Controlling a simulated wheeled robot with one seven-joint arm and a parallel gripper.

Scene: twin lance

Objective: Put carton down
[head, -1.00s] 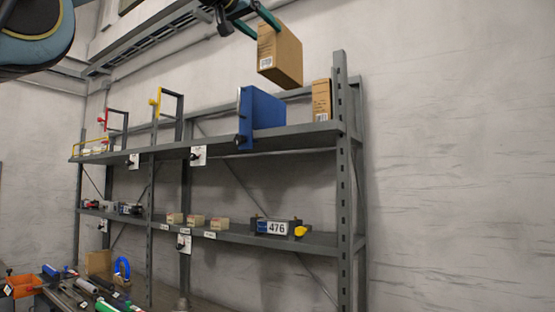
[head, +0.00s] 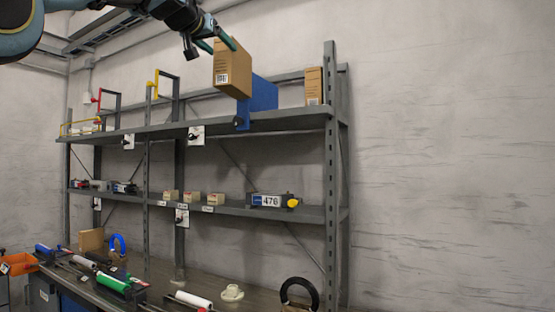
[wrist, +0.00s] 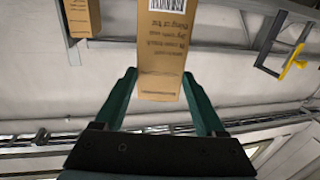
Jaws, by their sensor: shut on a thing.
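A brown cardboard carton (head: 232,70) with a barcode label hangs from my gripper (head: 224,42) in the head view. It is above the top shelf and in front of the blue box (head: 263,95), hiding part of it. In the wrist view the carton (wrist: 162,50) sits between the two green fingers of my gripper (wrist: 160,90), its printed face toward the camera. The gripper is shut on the carton's upper end. The top shelf (head: 290,118) is a grey metal board. A second carton (head: 314,86) stands upright at its right end.
Yellow (head: 153,90) and red (head: 97,100) handled frames stand left of the blue box. The lower shelf holds several small boxes and a box marked 476 (head: 272,200). The workbench below carries tools and a black ring (head: 300,293). Some bare shelf lies between blue box and second carton.

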